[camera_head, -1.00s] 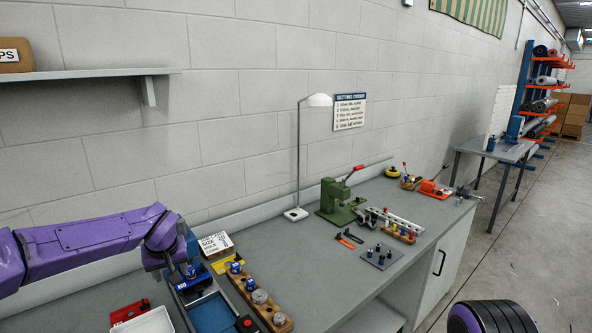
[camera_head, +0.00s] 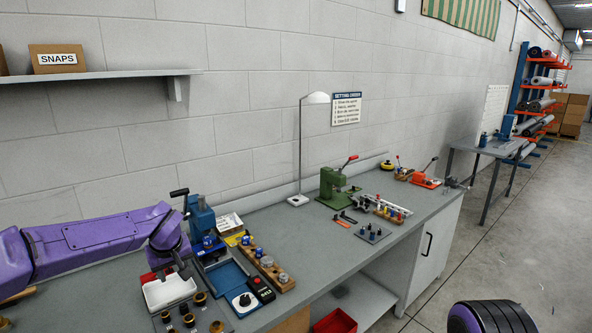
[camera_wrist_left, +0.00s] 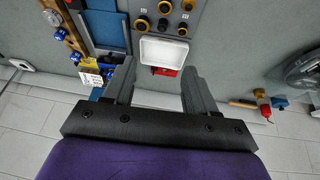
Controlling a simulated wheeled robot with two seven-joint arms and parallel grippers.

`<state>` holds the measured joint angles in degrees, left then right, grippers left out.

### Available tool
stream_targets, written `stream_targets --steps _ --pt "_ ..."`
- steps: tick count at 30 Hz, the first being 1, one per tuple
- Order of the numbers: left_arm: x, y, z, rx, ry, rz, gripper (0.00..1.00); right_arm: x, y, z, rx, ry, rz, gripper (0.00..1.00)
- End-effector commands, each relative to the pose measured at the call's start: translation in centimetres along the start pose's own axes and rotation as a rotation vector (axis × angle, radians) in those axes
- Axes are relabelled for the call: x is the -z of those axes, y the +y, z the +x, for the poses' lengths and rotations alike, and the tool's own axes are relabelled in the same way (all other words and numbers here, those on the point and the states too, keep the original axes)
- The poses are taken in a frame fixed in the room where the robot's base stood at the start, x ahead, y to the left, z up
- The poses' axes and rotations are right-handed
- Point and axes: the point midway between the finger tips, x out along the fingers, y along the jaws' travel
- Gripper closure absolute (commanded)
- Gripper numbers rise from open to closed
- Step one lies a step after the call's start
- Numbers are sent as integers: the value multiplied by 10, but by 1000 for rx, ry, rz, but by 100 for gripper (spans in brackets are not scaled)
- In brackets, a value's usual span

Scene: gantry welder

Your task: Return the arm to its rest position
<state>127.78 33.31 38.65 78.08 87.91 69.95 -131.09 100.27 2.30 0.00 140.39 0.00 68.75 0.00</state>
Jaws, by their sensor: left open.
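My left arm, purple, comes in from the left in the head view. Its gripper (camera_head: 180,266) is over the bench beside the blue press (camera_head: 202,217), above or near the white tray (camera_head: 170,293). In the left wrist view the two grey fingers of the left gripper (camera_wrist_left: 160,85) stand wide apart with nothing between them. The white tray also shows in the wrist view (camera_wrist_left: 163,52), beyond the fingertips. Whether the gripper touches anything cannot be told. My right gripper is not seen.
A green press (camera_head: 332,188) and a lamp (camera_head: 298,200) stand farther right. A shelf (camera_head: 110,73) is on the wall above.

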Motion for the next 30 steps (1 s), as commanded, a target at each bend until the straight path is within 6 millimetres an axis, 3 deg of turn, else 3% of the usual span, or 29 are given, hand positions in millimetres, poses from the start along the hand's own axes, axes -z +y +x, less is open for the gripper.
stream_targets --steps 11,14,16,20,24,26,30 --pt "-6 -12 14 58 129 -327 43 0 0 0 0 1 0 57" --pt "-22 -18 32 85 202 -407 43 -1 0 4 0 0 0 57" --pt "-44 -24 55 101 266 -452 43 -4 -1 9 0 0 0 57" --pt "-121 -46 124 94 390 -484 43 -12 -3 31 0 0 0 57" --pt "-226 -83 189 22 407 -431 43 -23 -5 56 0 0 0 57" --pt "-273 -103 211 -1 370 -391 43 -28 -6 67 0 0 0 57" --pt "-381 -162 244 -8 223 -260 43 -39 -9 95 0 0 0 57"
